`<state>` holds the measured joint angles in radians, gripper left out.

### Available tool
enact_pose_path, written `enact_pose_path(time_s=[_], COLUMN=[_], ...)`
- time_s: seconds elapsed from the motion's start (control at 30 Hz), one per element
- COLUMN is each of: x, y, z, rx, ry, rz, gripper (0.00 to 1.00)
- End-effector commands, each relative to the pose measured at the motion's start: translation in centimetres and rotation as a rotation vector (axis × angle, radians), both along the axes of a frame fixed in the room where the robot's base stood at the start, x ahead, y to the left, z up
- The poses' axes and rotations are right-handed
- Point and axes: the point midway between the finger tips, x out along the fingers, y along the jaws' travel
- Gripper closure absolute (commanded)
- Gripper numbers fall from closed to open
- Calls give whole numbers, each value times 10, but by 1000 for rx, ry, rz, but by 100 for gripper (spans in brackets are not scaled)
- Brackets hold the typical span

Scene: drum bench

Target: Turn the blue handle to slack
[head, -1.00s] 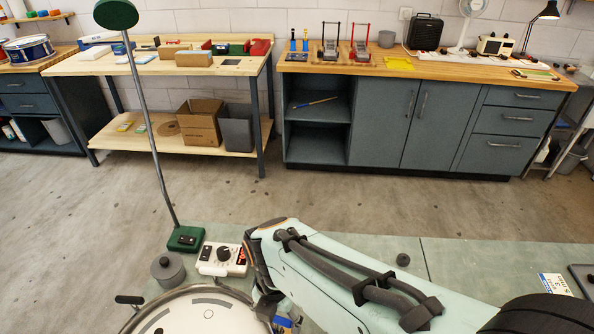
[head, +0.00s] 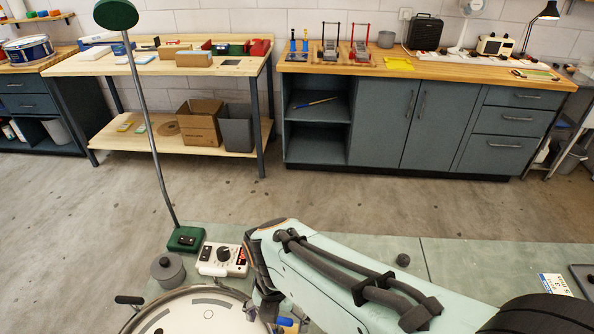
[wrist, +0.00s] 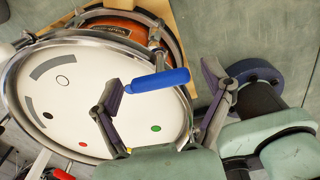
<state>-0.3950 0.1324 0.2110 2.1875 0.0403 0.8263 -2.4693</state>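The blue handle (wrist: 160,81) sticks out over the right part of the white drum head (wrist: 95,95) in the wrist view, slanting slightly up to the right. My gripper (wrist: 163,76) is open, with one finger at the handle's left end and the other to the right beyond its free end. The handle lies across the gap; I cannot tell whether the left finger touches it. In the head view only a bit of the blue handle (head: 285,321) shows beside my arm, and the fingers are mostly hidden. Green, red and black dots and grey bars mark the drum head.
A red handle (wrist: 61,174) sits at the drum's lower left in the wrist view. A control box with a dial (head: 223,259), a grey lidded pot (head: 168,270) and a green lamp base (head: 186,239) stand behind the drum. The bench right of my arm is mostly clear.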

Motion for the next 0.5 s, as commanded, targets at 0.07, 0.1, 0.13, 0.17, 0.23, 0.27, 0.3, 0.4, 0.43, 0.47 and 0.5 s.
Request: enact_pose_path(time_s=[0.07,0.1,0.13,0.17,0.23,0.27,0.3,0.4,0.43,0.47,0.5], x=[0,0,0,0,0,0,1,2,2,2,2], y=[0,0,0,0,0,0,0,1,1,1,1], z=[0,0,0,0,0,1,3,13,18,24,33], rx=[0,1,1,1,1,1,2,3,4,4,4], ry=[-1,-1,-1,-1,-1,-2,-2,-5,-6,-6,-8], rz=[0,0,0,0,-1,-1,-1,-1,-1,-1,-1], gripper=[17,17,17,17,17,17,17,17,17,17,17])
